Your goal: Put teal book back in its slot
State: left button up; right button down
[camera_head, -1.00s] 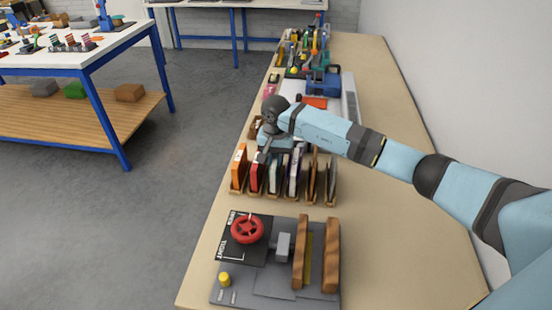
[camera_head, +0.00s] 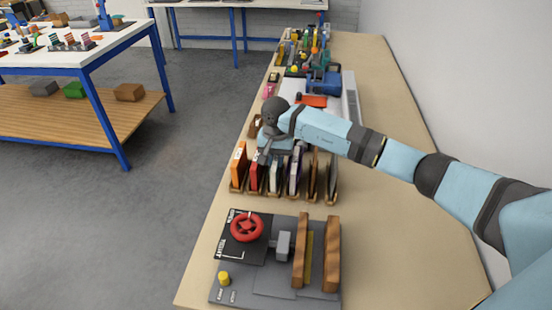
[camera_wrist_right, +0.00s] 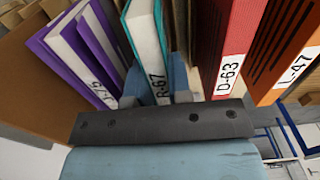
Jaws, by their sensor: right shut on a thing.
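The teal book (camera_wrist_right: 146,40), with white pages and the spine label R-67, stands between the two blue fingers of my right gripper (camera_wrist_right: 160,85), which is shut on it. In the right wrist view it is between a purple book (camera_wrist_right: 70,45) and a red book (camera_wrist_right: 228,35), with an orange book (camera_wrist_right: 285,45) beyond. In the head view my right gripper (camera_head: 264,155) is over the book row, between the red and purple books. It partly hides the teal book there. Whether the book's lower edge is seated in the rack cannot be seen. My left gripper is not in view.
The wooden rack (camera_head: 236,192) stands on the long bench (camera_head: 395,215). A fixture with a red handwheel (camera_head: 247,228) and wooden jaws is in front of it. Tools and a blue machine (camera_head: 324,83) are behind. The wall is at the right; the bench's right side is clear.

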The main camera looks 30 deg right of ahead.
jog(key=c, duration=1.3)
grip_release()
jog(key=shift+c, duration=0.2)
jog(key=shift+r+p, duration=1.3)
jog(key=shift+r, duration=1.45)
jog(key=shift+r+p, duration=1.1)
jog(key=shift+r, duration=1.6)
